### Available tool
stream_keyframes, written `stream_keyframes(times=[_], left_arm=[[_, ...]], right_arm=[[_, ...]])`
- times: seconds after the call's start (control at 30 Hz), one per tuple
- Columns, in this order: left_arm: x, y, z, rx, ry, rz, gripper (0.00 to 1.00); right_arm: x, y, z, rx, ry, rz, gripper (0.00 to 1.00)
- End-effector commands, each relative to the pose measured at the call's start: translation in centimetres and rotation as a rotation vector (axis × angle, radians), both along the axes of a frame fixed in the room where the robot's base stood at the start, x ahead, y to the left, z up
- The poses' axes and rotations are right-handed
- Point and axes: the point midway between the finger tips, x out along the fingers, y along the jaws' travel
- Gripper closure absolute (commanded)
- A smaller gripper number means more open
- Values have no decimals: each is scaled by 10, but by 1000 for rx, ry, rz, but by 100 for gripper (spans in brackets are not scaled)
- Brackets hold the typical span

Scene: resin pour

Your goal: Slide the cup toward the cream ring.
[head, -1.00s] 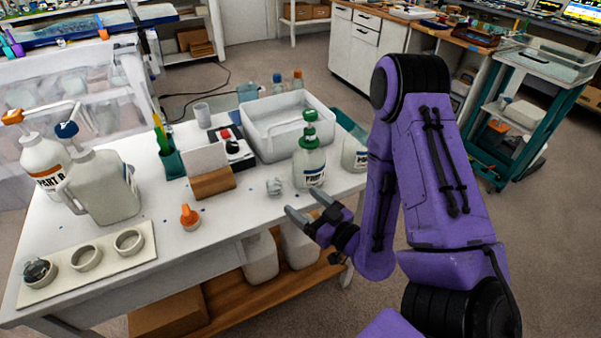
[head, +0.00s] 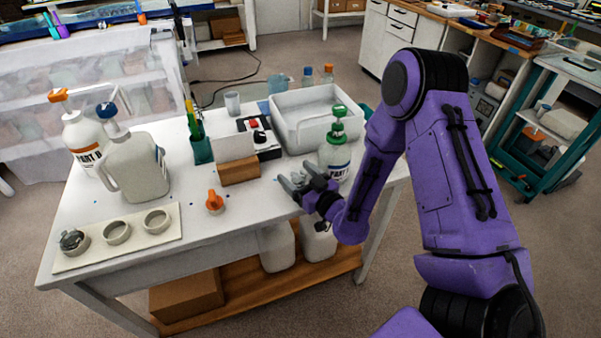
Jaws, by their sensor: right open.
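A translucent cup (head: 232,103) stands upright at the back of the white table. Cream rings show on a pale board at the front left: a middle one (head: 116,232) and a right one (head: 156,220). I cannot tell which ring is meant. My right gripper (head: 295,179) is open, low over the table's right part, just in front of the pump bottle and well away from the cup and rings. A small grey object seen there earlier is now mostly hidden by the fingers; I cannot tell whether they touch it. My left gripper is not in view.
A green-pump bottle (head: 335,160) stands behind my right gripper. An orange-tipped item (head: 214,202), a card in a wooden block (head: 238,172), a pen holder (head: 201,150) and two large jugs stand left of it. A white tub (head: 318,128) is behind.

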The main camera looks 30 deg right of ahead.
Motion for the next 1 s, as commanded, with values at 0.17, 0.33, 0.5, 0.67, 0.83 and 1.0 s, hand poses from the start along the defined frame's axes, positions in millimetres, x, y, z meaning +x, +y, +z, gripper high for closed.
stream_keyframes(times=[0.17, 0.33, 0.5, 0.67, 0.83, 1.0], left_arm=[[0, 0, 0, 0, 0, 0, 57], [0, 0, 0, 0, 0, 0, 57], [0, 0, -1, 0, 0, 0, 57], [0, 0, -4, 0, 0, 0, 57], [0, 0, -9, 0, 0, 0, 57], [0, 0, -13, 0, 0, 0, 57]], right_arm=[[0, 0, 0, 0, 0, 0, 23], [0, 0, 0, -1, 0, 0, 75], [0, 1, 0, -1, 0, 0, 76], [0, 10, -1, -1, 0, 1, 76], [2, 27, -2, -1, 0, -3, 77], [3, 46, -2, 0, 0, -7, 77]])
